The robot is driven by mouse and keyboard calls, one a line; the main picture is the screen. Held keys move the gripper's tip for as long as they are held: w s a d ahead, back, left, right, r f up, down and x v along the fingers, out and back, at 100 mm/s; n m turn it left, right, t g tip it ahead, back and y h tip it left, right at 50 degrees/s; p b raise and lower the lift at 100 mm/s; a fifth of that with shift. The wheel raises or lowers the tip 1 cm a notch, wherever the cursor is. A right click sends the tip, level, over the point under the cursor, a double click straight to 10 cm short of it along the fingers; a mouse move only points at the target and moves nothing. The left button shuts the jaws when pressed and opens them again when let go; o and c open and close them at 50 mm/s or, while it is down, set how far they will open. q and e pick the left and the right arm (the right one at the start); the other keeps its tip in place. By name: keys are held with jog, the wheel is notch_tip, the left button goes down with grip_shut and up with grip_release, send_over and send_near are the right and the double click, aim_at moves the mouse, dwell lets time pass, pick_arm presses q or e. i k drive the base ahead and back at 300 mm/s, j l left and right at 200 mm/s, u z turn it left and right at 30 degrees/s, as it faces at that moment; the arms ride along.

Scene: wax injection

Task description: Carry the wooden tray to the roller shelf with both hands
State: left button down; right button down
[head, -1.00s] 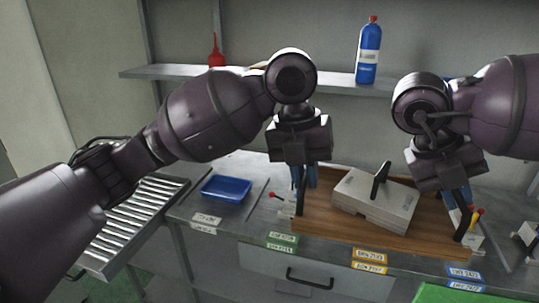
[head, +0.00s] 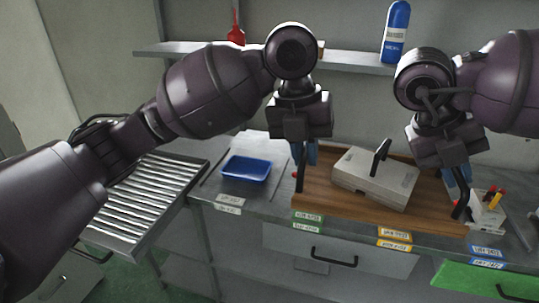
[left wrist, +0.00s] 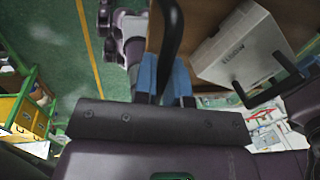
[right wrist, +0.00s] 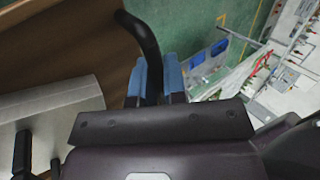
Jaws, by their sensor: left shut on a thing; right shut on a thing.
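The wooden tray (head: 345,207) is in the right half of the head view, over the grey worktop, with a grey box (head: 370,180) with a black handle lying on it. My left gripper (head: 300,165) is shut on the black handle at the tray's left end. My right gripper (head: 460,190) is shut on the handle at its right end. Blue fingertips grip a black handle in the left wrist view (left wrist: 167,85) and in the right wrist view (right wrist: 157,80). The roller shelf (head: 150,195), with metal rollers, stands at the left. The gap under the tray is not clear.
A blue bin (head: 246,170) sits on the worktop between the tray and the roller shelf. A wall shelf (head: 340,60) behind carries a blue bottle (head: 396,30) and a red bottle (head: 236,35). A holder with coloured tools (head: 490,205) stands right of the tray.

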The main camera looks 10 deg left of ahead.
aim_at(134, 198)
jog(key=k+j, duration=0.1)
jog(key=j, duration=0.4)
jog(key=k+j, duration=0.1)
jog(key=j, duration=0.35)
jog(key=k+j, duration=0.1)
jog(key=j, duration=0.4)
jog(key=k+j, duration=0.1)
jog(key=j, duration=0.35)
jog(key=k+j, duration=0.1)
jog(key=j, duration=0.4)
jog(key=k+j, duration=0.1)
jog(key=j, duration=0.35)
jog(key=k+j, duration=0.1)
jog(key=j, duration=0.4)
